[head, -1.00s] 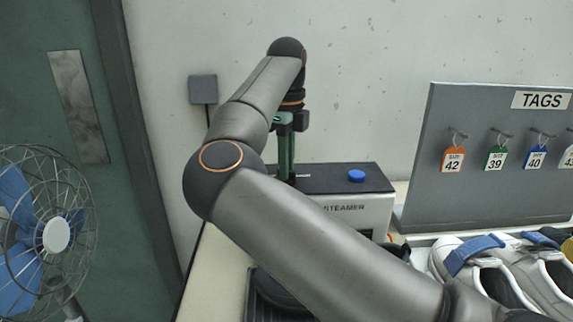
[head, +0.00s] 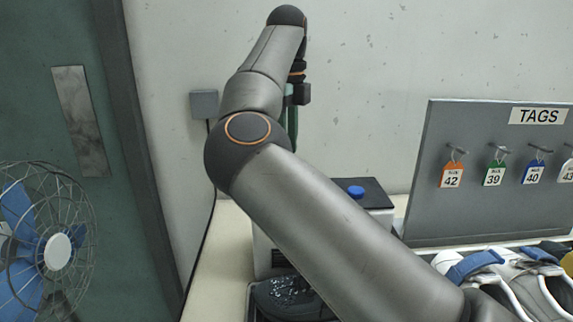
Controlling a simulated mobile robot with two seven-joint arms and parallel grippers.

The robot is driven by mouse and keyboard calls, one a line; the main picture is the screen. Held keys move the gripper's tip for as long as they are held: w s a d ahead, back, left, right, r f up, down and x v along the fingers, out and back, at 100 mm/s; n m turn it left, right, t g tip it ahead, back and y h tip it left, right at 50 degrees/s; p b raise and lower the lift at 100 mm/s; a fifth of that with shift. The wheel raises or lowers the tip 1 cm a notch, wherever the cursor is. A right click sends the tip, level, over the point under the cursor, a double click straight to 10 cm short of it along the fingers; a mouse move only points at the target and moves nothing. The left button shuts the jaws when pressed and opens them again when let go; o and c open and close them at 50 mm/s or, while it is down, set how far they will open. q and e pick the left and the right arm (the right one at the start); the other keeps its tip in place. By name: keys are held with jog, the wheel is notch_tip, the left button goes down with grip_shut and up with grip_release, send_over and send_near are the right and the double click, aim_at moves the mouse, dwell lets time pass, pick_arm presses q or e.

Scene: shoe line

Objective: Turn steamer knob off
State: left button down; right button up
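The steamer (head: 376,194) is a pale box with a dark top and a blue round cap (head: 355,192) on it. It stands against the wall. My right arm comes in from the lower right and crosses in front of it, hiding most of its front and its label. I cannot see the knob. My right gripper (head: 292,128), with green fingers, points down above the left part of the steamer, behind my arm. Its fingertips are partly hidden, so I cannot tell its opening or any contact. My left gripper is not in view.
A dark shoe with shiny wet specks (head: 285,297) sits in front of the steamer. A grey tag board (head: 420,215) and white shoes with blue straps (head: 510,275) are at right. A wire fan (head: 50,245) stands at left. A wall box (head: 204,104) has a hanging cable.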

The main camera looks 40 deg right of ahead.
notch_tip(320, 180, up, 4)
jog(key=shift+r+p, duration=0.1)
jog(key=shift+p, duration=0.5)
